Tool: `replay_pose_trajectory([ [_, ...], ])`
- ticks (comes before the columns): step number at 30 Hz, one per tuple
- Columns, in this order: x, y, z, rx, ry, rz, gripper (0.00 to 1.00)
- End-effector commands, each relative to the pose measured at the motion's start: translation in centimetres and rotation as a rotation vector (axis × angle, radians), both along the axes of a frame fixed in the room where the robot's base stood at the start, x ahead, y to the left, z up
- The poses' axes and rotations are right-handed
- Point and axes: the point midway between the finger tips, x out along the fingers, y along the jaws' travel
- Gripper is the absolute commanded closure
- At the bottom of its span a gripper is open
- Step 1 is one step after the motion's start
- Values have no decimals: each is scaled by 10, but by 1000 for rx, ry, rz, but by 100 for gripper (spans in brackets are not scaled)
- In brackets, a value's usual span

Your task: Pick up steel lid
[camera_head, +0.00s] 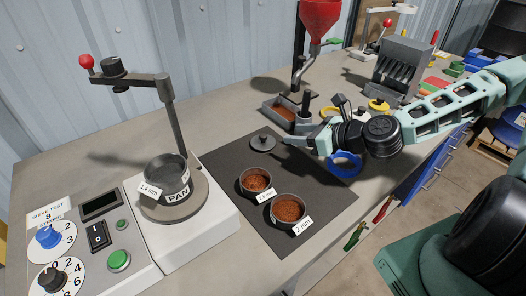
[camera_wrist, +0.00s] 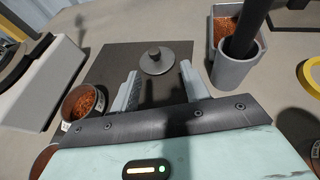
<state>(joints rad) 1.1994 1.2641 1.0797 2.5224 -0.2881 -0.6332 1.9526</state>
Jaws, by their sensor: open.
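The steel lid (camera_head: 263,143) is a round grey disc with a dark knob in its middle. It lies flat on the dark mat (camera_head: 225,160), towards its far edge. It also shows in the wrist view (camera_wrist: 157,62), just beyond and between my fingertips. My gripper (camera_head: 290,140) comes in from the right, close to the lid. In the wrist view my gripper (camera_wrist: 160,85) is open, with one finger on each side and nothing between the jaws.
Two sieves with copper-coloured granules, one (camera_head: 256,183) and another (camera_head: 289,211), stand on the mat. The sieve shaker with its pan (camera_head: 167,178) is at the left. A grey cup (camera_wrist: 234,70) and granule tray (camera_head: 283,113) stand right of the lid, beside my gripper.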

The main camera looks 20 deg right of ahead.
Motion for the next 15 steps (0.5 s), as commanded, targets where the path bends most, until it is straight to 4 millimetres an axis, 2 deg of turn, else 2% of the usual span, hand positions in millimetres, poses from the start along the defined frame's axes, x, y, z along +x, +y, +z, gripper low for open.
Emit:
replay_pose_trajectory([
  [1,1,1,-7,-2,-3,2,54],
  [15,1,15,-14,-8,3,13,54],
])
